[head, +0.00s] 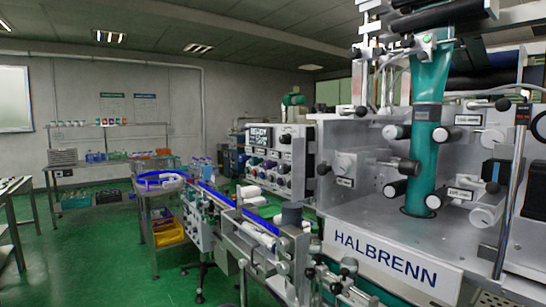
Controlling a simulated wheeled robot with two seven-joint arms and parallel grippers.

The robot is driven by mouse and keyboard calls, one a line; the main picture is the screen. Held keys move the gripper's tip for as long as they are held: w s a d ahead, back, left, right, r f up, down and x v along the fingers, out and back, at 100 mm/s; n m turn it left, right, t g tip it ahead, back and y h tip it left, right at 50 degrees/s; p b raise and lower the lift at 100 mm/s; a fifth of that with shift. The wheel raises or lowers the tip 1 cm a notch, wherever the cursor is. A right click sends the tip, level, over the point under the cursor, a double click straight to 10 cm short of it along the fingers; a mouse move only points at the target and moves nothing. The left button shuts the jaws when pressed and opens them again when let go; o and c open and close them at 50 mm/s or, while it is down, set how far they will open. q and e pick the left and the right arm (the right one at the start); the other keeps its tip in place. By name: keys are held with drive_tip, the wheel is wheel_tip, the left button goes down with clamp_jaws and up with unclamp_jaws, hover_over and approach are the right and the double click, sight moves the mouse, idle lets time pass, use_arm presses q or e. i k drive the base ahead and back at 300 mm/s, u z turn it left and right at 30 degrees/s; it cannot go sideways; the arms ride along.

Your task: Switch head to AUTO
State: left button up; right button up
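The sleeve applicator (390,200) stands at the right, with a HALBRENN nameplate (384,259) on its front. A teal sleeve of film (428,150) runs down through its head. A control panel (277,160) with a lit display and several coloured knobs stands left of the head. A small grey box (344,163) with a knob-like part and a label sits on the head's face. Labels near these controls are too small to read, so I cannot tell which one is the AUTO switch or its setting. Neither of my grippers is in view.
A conveyor (245,230) with blue-edged guides runs from a round blue-rimmed table (160,182) towards the applicator. A side table (100,162) with bottles and crates stands at the back left. The green floor (90,255) is clear at the front left.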

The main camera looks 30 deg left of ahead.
sight(286, 139)
drive_tip(key=z, duration=0.05)
drive_tip(key=k, duration=1.05)
drive_tip(key=u, duration=1.15)
drive_tip(key=i, duration=1.15)
drive_tip(key=z, duration=0.65)
